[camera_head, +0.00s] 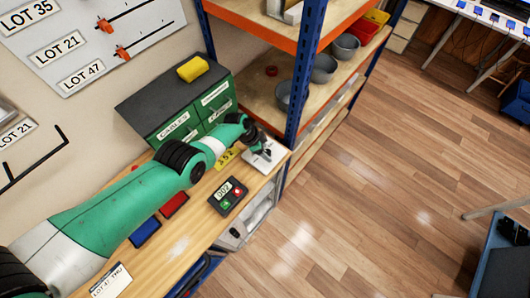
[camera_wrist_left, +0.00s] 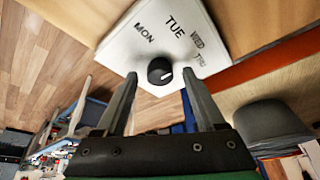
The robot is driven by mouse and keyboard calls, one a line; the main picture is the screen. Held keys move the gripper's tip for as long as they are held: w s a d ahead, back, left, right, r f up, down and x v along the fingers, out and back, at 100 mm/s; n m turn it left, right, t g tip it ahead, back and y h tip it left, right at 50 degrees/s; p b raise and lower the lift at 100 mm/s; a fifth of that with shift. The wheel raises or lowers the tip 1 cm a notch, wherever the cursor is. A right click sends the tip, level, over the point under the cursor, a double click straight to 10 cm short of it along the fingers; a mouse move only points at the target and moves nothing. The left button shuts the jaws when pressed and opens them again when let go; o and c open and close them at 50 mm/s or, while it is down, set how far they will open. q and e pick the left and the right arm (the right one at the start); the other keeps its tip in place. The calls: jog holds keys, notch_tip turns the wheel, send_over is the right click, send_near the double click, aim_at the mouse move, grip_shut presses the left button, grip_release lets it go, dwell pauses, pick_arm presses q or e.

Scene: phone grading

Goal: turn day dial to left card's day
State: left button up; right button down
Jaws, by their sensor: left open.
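A white dial plate (camera_head: 268,159) lies on the far end of the wooden bench. In the left wrist view the dial plate (camera_wrist_left: 118,40) shows the labels MON, TUE, WED and THU in an arc around a black knob (camera_wrist_left: 158,70). The knob's white mark sits on its right side; I cannot tell exactly which label it points to. My left gripper (camera_head: 262,150) is over the plate. In the wrist view its open fingers (camera_wrist_left: 163,83) stand on either side of the knob, without visible contact. A white card (camera_head: 111,281) at the bench's near end seems to read LOT 47 THU.
A keypad box (camera_head: 228,196) reading 002, with red and green buttons, lies close to the dial. Green drawers (camera_head: 180,127) stand behind my arm. A shelf post (camera_head: 304,75) rises beside the dial. Red (camera_head: 173,205) and blue (camera_head: 145,232) pads lie on the bench.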

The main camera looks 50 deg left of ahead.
pick_arm(q)
grip_shut()
dwell(0.4)
jog(key=shift+s+d+r+n+y+p, duration=0.15)
jog(key=shift+n+y+p, duration=0.25)
jog(key=shift+n+p, duration=0.6)
jog(key=shift+n+t+y+p, duration=0.3)
jog(key=shift+n+p, duration=0.1)
jog(key=shift+n, duration=0.4)
jog(key=shift+d+n+y, duration=0.1)
jog(key=shift+n+y, duration=0.3)
jog(key=shift+n, duration=0.7)
jog(key=shift+n+y+p, duration=0.3)
jog(key=shift+n, duration=0.6)
